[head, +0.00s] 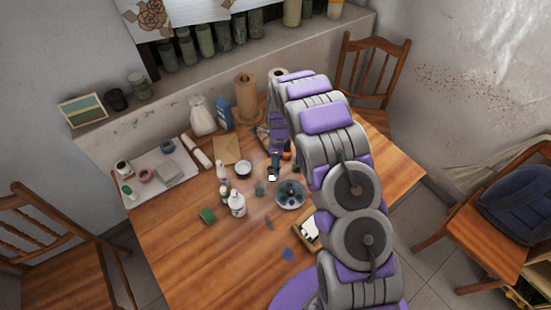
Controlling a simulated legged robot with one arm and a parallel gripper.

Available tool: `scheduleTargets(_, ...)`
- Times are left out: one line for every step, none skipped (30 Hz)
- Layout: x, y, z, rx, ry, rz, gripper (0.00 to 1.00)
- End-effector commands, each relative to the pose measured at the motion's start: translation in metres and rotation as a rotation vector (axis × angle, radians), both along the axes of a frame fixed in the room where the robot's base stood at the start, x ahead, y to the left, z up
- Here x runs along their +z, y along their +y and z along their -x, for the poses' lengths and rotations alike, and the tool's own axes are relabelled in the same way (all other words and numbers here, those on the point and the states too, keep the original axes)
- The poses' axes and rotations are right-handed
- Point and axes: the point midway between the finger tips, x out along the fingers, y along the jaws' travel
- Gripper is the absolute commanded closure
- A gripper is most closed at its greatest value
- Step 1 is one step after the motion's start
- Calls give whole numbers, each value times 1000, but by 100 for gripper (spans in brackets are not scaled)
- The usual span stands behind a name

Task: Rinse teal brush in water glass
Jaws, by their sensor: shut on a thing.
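My gripper (273,167) is over the middle of the table, its jaws pointing down. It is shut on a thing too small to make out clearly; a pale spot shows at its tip. I cannot clearly pick out the teal brush. A small greyish-teal glass-like vessel (260,188), possibly the water glass, stands just below and left of the gripper, apart from it. A round dark teal dish (291,194) lies to the right of that vessel.
A paper roll (246,98) stands behind. Chairs flank the table; its front left is clear.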

Motion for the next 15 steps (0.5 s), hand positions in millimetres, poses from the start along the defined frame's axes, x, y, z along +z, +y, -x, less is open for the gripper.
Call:
scheduleTargets(-11,-3,11,1,33,7,100)
scheduleTargets(-11,-3,11,1,34,7,100)
scheduleTargets(-11,-2,11,1,35,7,100)
scheduleTargets(-12,-2,10,1,37,7,100)
scheduleTargets(-12,-2,10,2,38,8,100)
scheduleTargets(-12,-1,9,2,39,8,100)
scheduleTargets(-12,0,8,2,39,8,100)
scheduleTargets(-13,0,7,2,40,7,100)
scheduleTargets(-13,1,6,2,39,8,100)
scheduleTargets(-13,2,5,2,39,8,100)
scheduleTargets(-13,2,4,2,38,8,100)
scheduleTargets(-13,3,3,1,37,7,100)
scheduleTargets(-13,3,2,1,37,7,100)
scheduleTargets(-13,3,1,1,37,7,100)
scheduleTargets(-13,3,1,1,37,7,100)
